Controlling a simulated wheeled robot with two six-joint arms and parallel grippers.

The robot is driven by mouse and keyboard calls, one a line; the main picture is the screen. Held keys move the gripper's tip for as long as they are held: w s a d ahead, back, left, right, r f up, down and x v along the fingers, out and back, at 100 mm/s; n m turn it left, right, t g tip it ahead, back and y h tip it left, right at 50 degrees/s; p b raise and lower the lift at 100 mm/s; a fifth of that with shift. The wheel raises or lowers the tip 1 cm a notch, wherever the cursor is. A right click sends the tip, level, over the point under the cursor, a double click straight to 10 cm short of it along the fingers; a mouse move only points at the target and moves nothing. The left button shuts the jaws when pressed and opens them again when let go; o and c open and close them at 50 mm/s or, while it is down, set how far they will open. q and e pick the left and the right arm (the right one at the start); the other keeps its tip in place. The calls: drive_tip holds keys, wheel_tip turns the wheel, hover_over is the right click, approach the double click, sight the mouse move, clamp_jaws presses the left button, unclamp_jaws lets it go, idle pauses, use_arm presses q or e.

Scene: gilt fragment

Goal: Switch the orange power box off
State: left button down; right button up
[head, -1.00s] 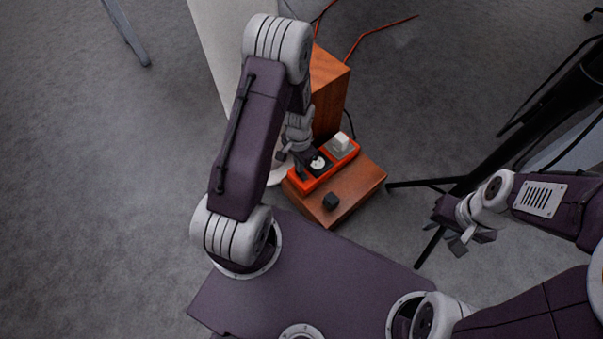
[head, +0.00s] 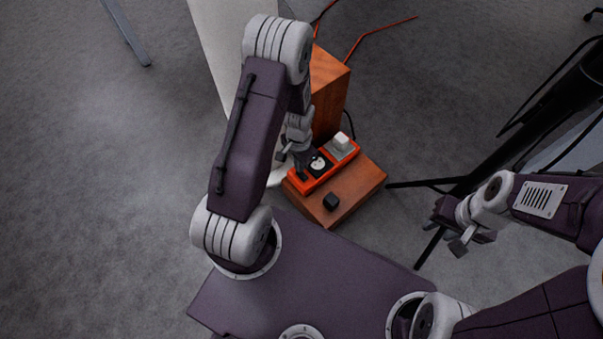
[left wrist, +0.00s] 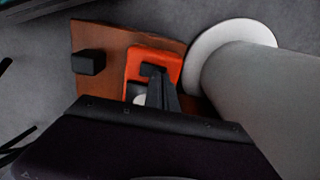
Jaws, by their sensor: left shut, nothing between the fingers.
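The orange power box (head: 318,180) lies on a wooden board. It has a dark panel with a round white socket, and a white plug (head: 341,141) sits at its far right end. My left gripper (head: 301,174) is shut and empty, with its fingertips at the near left end of the box. In the left wrist view the orange box (left wrist: 134,63) shows around the shut fingers (left wrist: 154,74), which cover part of its end. I cannot tell whether they touch it, and the switch itself is not clear. My right gripper (head: 463,243) hangs empty at the right, away from the box; its fingers look apart.
The wooden board (head: 360,181) also carries a small black block (head: 331,201). A wooden box (head: 331,92) stands behind. A pale column with a white round base (left wrist: 221,44) is close beside the orange box. Black stand legs (head: 430,184) are at the right.

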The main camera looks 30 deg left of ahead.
use_arm(q)
drive_tip(key=shift+f+b, duration=0.55)
drive_tip(key=shift+f, duration=0.35)
idle(0.8)
wheel_tip(320, 180, up, 7)
drive_tip(key=p, duration=0.7)
drive_tip(key=shift+p, duration=0.3)
